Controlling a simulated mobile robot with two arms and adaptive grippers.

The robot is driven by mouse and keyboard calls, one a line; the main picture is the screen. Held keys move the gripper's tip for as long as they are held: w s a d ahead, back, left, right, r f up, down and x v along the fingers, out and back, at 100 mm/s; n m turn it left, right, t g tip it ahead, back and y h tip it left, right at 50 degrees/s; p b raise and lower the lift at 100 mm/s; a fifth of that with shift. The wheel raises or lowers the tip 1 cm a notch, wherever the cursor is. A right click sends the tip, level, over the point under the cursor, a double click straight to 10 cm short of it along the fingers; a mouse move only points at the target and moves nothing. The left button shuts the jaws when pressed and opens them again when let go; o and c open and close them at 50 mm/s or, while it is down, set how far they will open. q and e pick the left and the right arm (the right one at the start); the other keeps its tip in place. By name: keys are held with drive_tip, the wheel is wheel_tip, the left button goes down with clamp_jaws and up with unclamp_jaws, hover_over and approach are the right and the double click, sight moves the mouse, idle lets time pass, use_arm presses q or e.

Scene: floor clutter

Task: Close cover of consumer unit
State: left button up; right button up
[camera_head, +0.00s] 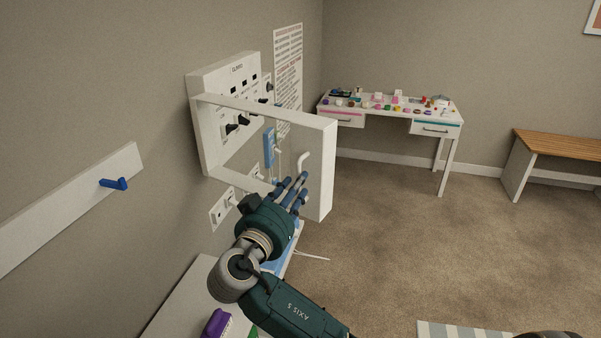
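The white consumer unit (222,82) is on the left wall, with a row of dark switches showing. Its white cover (326,165) stands open, swung out from the wall toward the room. My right gripper (294,185) is just below this handle, near the cover's lower edge. Its blue-grey fingers are spread, with nothing seen between them. Whether they touch the cover cannot be told. My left gripper is not in view.
A white surface (185,300) with a purple item (216,323) lies below. A rail with a blue hook (114,184) is on the left wall. A cluttered white desk (385,108) and a bench (560,145) stand behind.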

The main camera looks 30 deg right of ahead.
drive_tip(key=shift+p+x, duration=0.5)
drive_tip(key=shift+x, duration=1.2)
clamp_jaws()
